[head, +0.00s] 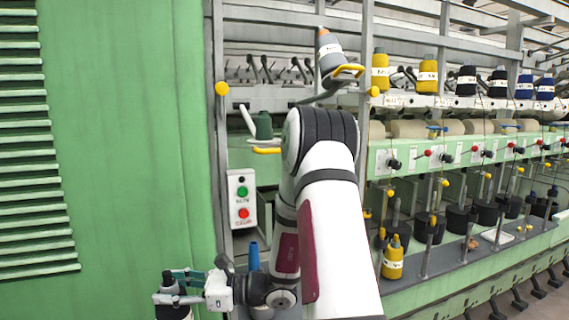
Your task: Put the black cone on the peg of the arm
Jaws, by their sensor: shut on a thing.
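My gripper (184,285) is at the lower left, shut on a black cone (172,311) with a white band. The cone looks roughly upright; its lower part is cut off by the picture edge. A swing arm with a yellow handle (349,70) is at upper middle and carries a grey cone with an orange tip (329,50). My arm hides part of this area, so I cannot tell which peg is bare.
A green cabinet (130,130) fills the left. A button box (242,199) hangs on the frame post.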

